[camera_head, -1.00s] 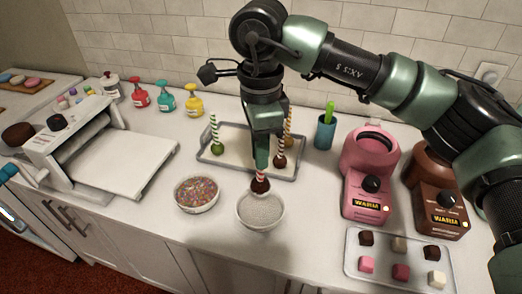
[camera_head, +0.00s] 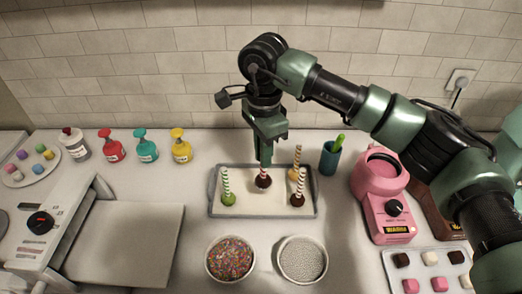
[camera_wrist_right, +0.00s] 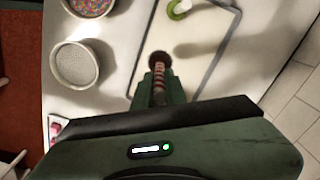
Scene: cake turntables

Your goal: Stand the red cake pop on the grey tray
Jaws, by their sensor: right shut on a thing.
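My right gripper (camera_head: 264,160) points straight down over the tray, shut on the striped stick of the red cake pop (camera_head: 263,181). The pop hangs upright with its dark red ball at the bottom. The ball also shows in the right wrist view (camera_wrist_right: 160,58), below the fingers. The grey tray (camera_head: 262,216) has a pale floor and a raised grey rim. The held pop is over the middle of the tray; I cannot tell whether it touches the floor. My left gripper is not in view.
On the tray stand a green pop (camera_head: 228,199) at left, a dark brown pop (camera_head: 297,200) at right and a tan pop (camera_head: 293,175) behind. Sprinkle bowl (camera_head: 230,260) and grey bowl (camera_head: 302,260) stand in front. A teal cup (camera_head: 329,158) and pink warmer (camera_head: 388,205) are right.

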